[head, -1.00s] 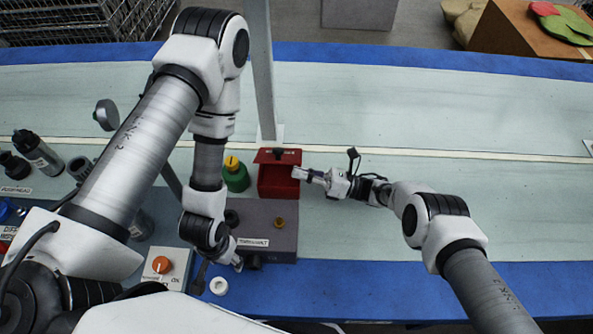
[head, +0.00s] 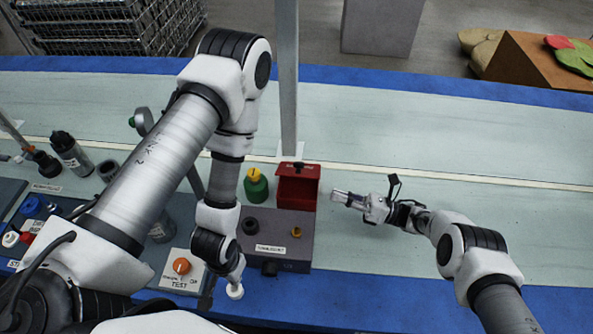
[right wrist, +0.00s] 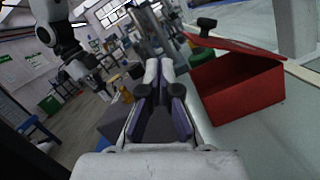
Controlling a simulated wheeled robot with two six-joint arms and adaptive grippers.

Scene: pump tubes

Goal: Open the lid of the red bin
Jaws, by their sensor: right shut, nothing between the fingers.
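The red bin (head: 297,194) stands on the pale table in the head view. Its lid (head: 298,170) is tilted up, with a dark opening below it. The right wrist view shows the bin (right wrist: 245,98) at the right, its lid (right wrist: 235,45) raised at an angle with a black knob (right wrist: 206,23) on it. My right gripper (head: 338,196) is shut and empty, a little to the right of the bin and apart from it; its fingers also show in the right wrist view (right wrist: 160,70). My left gripper (head: 235,276) is low at the front, left of the bin; its fingers are unclear.
A green bottle (head: 256,187) with a yellow cap stands left of the bin. A grey block (head: 275,238) with fittings is in front. A white ring (head: 236,292) lies near my left gripper. A post (head: 288,80) rises behind the bin. The table is clear to the right.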

